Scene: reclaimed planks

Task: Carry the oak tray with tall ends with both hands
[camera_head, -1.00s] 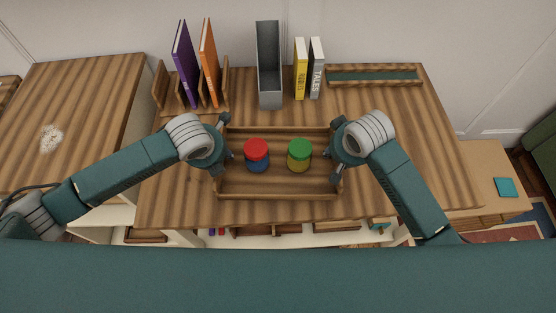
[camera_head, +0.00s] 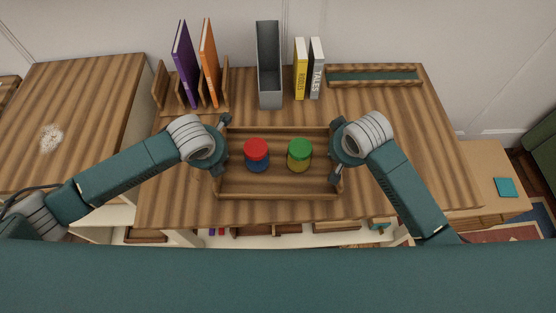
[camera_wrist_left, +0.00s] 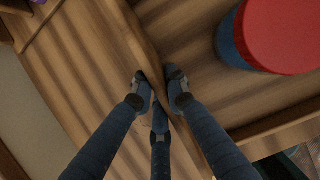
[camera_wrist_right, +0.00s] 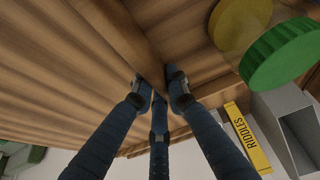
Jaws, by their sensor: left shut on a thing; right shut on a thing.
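The oak tray (camera_head: 280,195) lies on the plank-topped table in the head view, its two ends at left and right. It holds a jar with a red lid and blue body (camera_head: 257,155) and a jar with a green lid and yellow body (camera_head: 299,155). My left gripper (camera_head: 223,153) is shut on the tray's left end; the left wrist view shows its fingers (camera_wrist_left: 160,88) on both sides of that wall. My right gripper (camera_head: 337,152) is shut on the right end, with fingers (camera_wrist_right: 160,88) astride the wall. I cannot tell whether the tray touches the table.
Behind the tray stand a wooden rack with a purple book (camera_head: 185,65) and an orange book (camera_head: 209,62), a grey bin (camera_head: 268,85), a yellow book (camera_head: 300,70) and a grey book (camera_head: 316,68). A shallow green-lined tray (camera_head: 374,76) lies back right. The table's front right is clear.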

